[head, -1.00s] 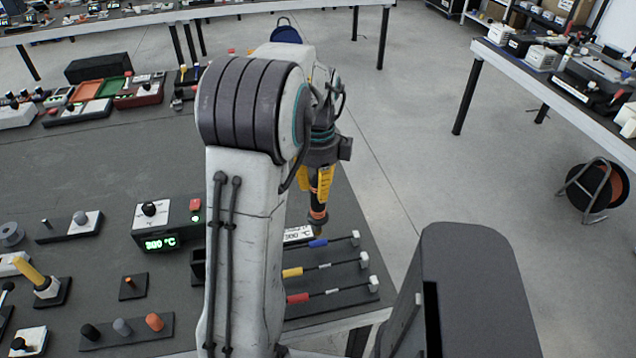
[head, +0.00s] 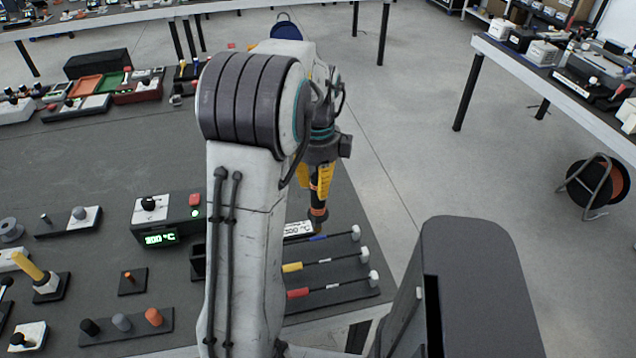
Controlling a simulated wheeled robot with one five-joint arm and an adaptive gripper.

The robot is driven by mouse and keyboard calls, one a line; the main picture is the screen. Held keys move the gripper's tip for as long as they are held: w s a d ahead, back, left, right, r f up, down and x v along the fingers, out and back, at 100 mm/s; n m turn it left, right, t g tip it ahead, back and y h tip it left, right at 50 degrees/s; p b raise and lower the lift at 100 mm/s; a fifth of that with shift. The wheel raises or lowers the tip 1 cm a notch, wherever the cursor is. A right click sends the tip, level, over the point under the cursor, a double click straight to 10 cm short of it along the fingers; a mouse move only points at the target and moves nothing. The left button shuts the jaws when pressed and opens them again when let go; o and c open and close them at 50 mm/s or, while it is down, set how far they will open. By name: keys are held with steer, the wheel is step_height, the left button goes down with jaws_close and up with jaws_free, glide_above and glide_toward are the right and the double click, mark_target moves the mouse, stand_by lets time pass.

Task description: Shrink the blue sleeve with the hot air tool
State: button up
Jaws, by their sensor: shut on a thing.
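My gripper (head: 320,165) is shut on the hot air tool (head: 319,195), a yellow body with a dark barrel and an orange band. The tool points down. Its tip is over or just behind the blue sleeve (head: 317,238); I cannot tell the exact gap. The blue sleeve sits on the farthest of three wires on a dark board (head: 345,292) at the table's right edge. A yellow sleeve (head: 292,267) and a red sleeve (head: 298,293) sit on the nearer wires. My arm hides the left ends of the wires.
A control box (head: 165,215) with a lit green temperature display stands left of my arm. Posts, knobs and coloured pegs (head: 153,317) stand on the table's left part. Open floor lies right of the table, with a cable reel (head: 595,185) beyond.

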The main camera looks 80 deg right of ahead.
step_height(320, 180, up, 6)
steer(key=p, duration=0.5)
steer(key=shift+r, duration=0.25)
steer(key=shift+w+f, duration=0.1)
